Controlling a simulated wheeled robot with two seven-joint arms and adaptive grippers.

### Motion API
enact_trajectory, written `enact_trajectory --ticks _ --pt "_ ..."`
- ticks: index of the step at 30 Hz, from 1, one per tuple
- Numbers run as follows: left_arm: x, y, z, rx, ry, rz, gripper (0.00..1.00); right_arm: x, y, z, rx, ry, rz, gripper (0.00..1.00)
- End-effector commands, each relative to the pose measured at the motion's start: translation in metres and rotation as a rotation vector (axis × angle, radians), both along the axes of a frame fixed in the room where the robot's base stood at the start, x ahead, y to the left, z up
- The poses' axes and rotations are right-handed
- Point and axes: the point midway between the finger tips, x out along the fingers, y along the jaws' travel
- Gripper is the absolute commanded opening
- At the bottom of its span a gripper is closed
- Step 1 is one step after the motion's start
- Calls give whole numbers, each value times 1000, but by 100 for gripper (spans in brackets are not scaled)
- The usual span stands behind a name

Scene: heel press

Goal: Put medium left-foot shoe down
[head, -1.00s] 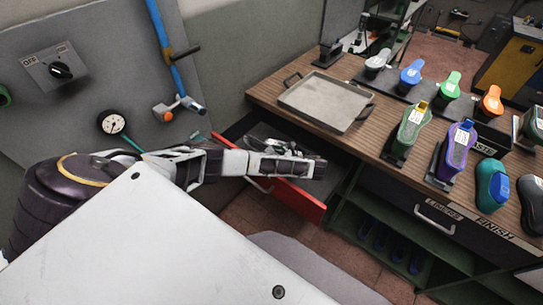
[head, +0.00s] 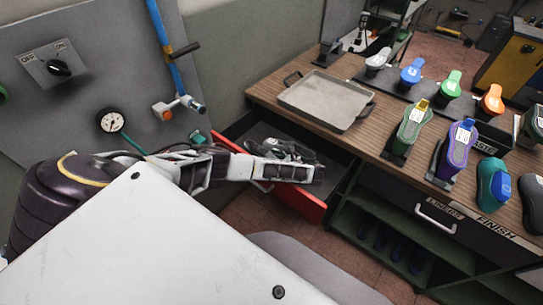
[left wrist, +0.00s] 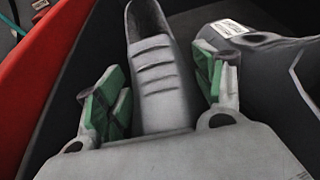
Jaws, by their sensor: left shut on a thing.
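My left gripper (left wrist: 158,88) is shut on a grey shoe (left wrist: 160,75), with its green-padded fingers on either side of the ribbed upper. The shoe's dark opening points away from the gripper. Its size and foot cannot be read. In the head view my left gripper (head: 315,172) is over the open drawer with the red front (head: 310,207). The gripper's own body hides the held shoe there. A darker grey shoe-like item (left wrist: 255,42) with a white label lies just to the right in the left wrist view. My right gripper is not in view.
A grey tray (head: 325,100) stands on the wooden bench (head: 262,92) behind the drawer. Several coloured shoe forms, such as a green one (head: 413,125) and a purple one (head: 459,148), stand further right. A wall panel with a gauge (head: 112,121) is at the left.

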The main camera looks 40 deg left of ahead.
Motion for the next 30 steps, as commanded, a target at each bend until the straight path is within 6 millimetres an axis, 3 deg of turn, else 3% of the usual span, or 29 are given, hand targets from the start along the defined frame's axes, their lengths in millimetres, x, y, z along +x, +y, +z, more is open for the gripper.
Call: enact_trajectory --ticks 2,3,6,20,30 --pt "0 0 0 -1 1 0 32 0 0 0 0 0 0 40" --pt "-1 0 -1 -2 2 -1 70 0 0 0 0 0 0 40" --pt "-1 0 -1 -2 2 -1 79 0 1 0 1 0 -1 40" --pt "-1 -4 1 -2 2 -1 79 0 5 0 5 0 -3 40" --pt "-3 -35 14 -3 0 -2 79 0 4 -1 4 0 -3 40"
